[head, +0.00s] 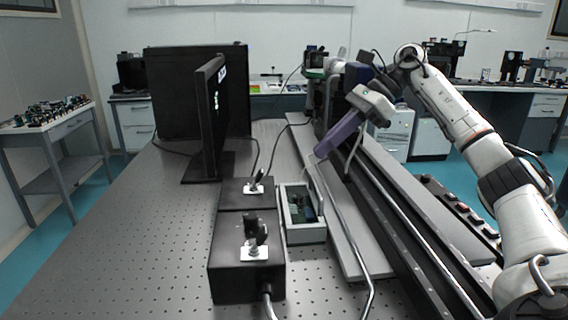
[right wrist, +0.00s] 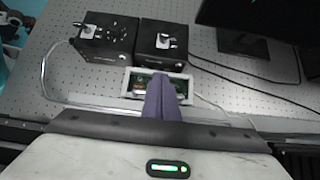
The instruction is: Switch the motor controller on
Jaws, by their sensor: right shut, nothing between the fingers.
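A light grey open-topped box with a green circuit board inside (head: 304,232) sits on the perforated table, right of two black boxes. The nearer black box (head: 230,283) and the farther black box (head: 231,196) each carry a metal plate with a black switch or lever on top. No label shows which is the motor controller. My right gripper (head: 320,154) has purple fingers, shut and empty, pointing down above and beyond the grey box. In the right wrist view the fingers (right wrist: 161,80) overlap the grey box (right wrist: 128,83) and hide part of its inside. My left gripper is not in view.
A monitor (head: 210,120) stands behind the black boxes, with a large black panel (head: 160,95) farther back. A long rail assembly (head: 400,215) runs along the right, under my right arm. Cables lie around the boxes. The table's left front (head: 130,260) is clear.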

